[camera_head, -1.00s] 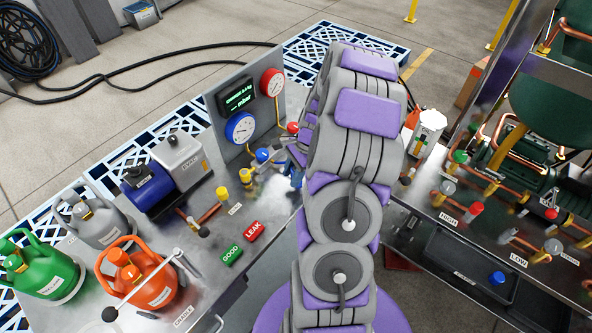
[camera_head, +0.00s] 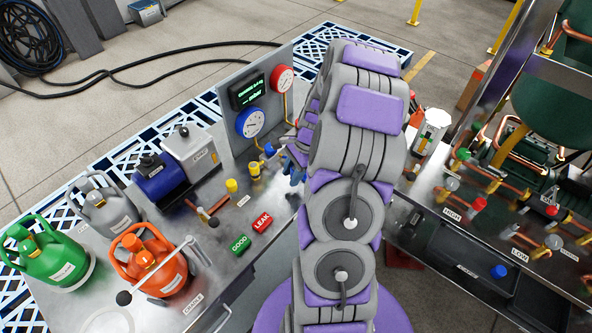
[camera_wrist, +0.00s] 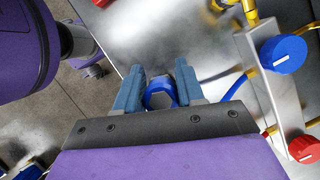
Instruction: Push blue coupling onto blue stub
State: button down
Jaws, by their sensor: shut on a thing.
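My gripper (camera_wrist: 160,90) is shut on the blue coupling (camera_wrist: 158,96), which sits between its two blue-grey fingers in the wrist view. A blue hose (camera_wrist: 232,90) runs on the right toward the manifold. In the head view my arm hides most of the gripper; only a bit of its blue fingers (camera_head: 292,172) shows at the arm's left edge, above the bench. I cannot make out a blue stub in either view.
The manifold bar (camera_wrist: 268,85) with a blue knob (camera_wrist: 283,54) and a red knob (camera_wrist: 303,148) stands close right of my gripper. The gauge panel (camera_head: 226,121) rises behind. The GOOD button (camera_head: 240,244) and LEAK button (camera_head: 262,221) lie on the near bench.

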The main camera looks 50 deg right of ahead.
jog(key=shift+d+f, duration=0.15)
jog(key=shift+d, duration=0.75)
jog(key=shift+d+f, duration=0.1)
jog(key=shift+d, duration=0.75)
jog(key=shift+a+r, duration=0.3)
jog(key=shift+a, duration=0.65)
jog(key=shift+d+f+p, duration=0.15)
jog(key=shift+d+p, duration=0.05)
jog(key=shift+d, duration=0.6)
jog(key=shift+d+f+p, duration=0.15)
jog(key=shift+d, duration=0.6)
jog(key=shift+a+r, duration=0.25)
jog(key=shift+a, duration=0.45)
jog(key=shift+d+f, duration=0.25)
jog(key=shift+d, duration=0.55)
jog(key=shift+a+f+p, duration=0.25)
jog(key=shift+a+p, duration=0.1)
jog(key=shift+a, duration=0.3)
jog(key=shift+d, duration=0.15)
